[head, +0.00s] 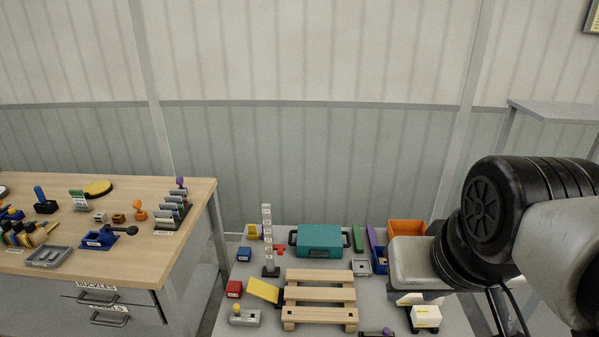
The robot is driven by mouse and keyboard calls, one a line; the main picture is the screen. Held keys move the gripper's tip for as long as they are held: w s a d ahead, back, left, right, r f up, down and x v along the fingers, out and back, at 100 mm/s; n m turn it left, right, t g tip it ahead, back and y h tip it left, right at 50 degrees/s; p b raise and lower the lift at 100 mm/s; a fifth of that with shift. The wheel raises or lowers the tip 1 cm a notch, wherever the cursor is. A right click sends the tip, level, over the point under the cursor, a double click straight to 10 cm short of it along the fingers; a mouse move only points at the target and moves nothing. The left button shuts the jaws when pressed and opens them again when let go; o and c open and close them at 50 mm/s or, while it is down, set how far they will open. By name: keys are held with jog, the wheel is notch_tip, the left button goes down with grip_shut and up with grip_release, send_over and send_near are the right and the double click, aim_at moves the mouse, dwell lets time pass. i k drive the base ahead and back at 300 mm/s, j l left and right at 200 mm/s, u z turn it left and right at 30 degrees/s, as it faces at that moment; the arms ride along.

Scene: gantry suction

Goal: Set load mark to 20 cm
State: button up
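An upright white post (267,232) with small marks stands on a dark base on the grey table. A red piece (280,249) shows at the right side of the post, a little above its base; it looks like the load mark. The figures on the post are too small to read, so I cannot tell its setting. My arm fills the right side of the head view, well to the right of the post. My gripper's fingertips cannot be made out in this view.
A wooden pallet (320,293) lies in front of the post, with a yellow sloped piece (264,290) beside it. A teal case (319,240) stands right of the post. An orange bin (406,227) is further right. A wooden workbench (140,255) with several tools is at left.

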aim_at(280, 248)
jog(key=j+u, duration=0.15)
jog(key=u, duration=0.35)
jog(key=l, duration=0.15)
jog(key=j, duration=0.15)
jog(key=i+j, duration=0.1)
jog(key=i, duration=0.55)
jog(key=i+j+z, duration=0.25)
jog(key=j, duration=0.15)
jog(key=i+j+z, duration=0.25)
jog(key=j, duration=0.15)
